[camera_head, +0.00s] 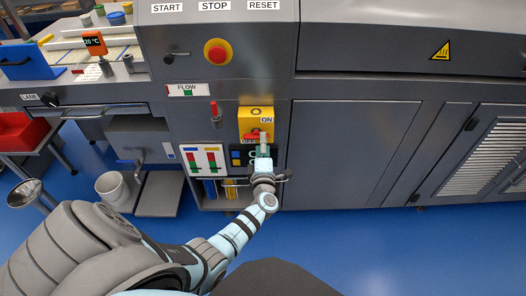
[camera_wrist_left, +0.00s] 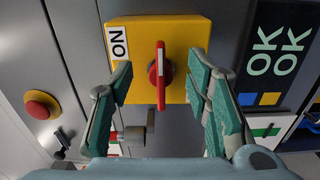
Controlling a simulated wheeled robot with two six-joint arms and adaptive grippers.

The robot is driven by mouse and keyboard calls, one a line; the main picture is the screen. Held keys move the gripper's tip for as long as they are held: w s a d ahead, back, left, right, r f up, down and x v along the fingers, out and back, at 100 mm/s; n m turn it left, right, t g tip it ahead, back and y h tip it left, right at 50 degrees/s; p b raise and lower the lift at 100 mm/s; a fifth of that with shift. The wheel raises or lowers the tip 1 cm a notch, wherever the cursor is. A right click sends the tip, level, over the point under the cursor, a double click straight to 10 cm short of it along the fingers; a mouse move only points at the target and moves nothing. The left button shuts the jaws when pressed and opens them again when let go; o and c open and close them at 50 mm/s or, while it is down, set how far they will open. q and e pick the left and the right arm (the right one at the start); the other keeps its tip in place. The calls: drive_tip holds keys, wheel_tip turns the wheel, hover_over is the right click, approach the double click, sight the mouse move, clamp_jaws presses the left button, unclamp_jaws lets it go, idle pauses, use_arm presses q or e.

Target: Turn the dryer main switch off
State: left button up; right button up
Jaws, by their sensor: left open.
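The main switch is a yellow box (camera_head: 247,114) on the dark machine front, with a red handle (camera_head: 252,135). White labels read ON at its upper right and OFF below the handle. In the left wrist view the red handle (camera_wrist_left: 160,76) stands upright in the picture on the yellow plate (camera_wrist_left: 135,35), with the ON label (camera_wrist_left: 118,43) at the left. My left gripper (camera_head: 263,150) is at the lower part of the box. In the wrist view the gripper (camera_wrist_left: 163,85) is open, with one finger on each side of the handle and gaps between. My right gripper is out of view.
A red-and-yellow stop button (camera_head: 217,52) is above left. A red-handled lever (camera_head: 214,112) stands left of the box. An OK panel (camera_head: 240,155) is just below it. Grey cabinet doors (camera_head: 345,150) are right.

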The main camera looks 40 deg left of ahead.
use_arm(q)
drive_tip(key=v, duration=0.9)
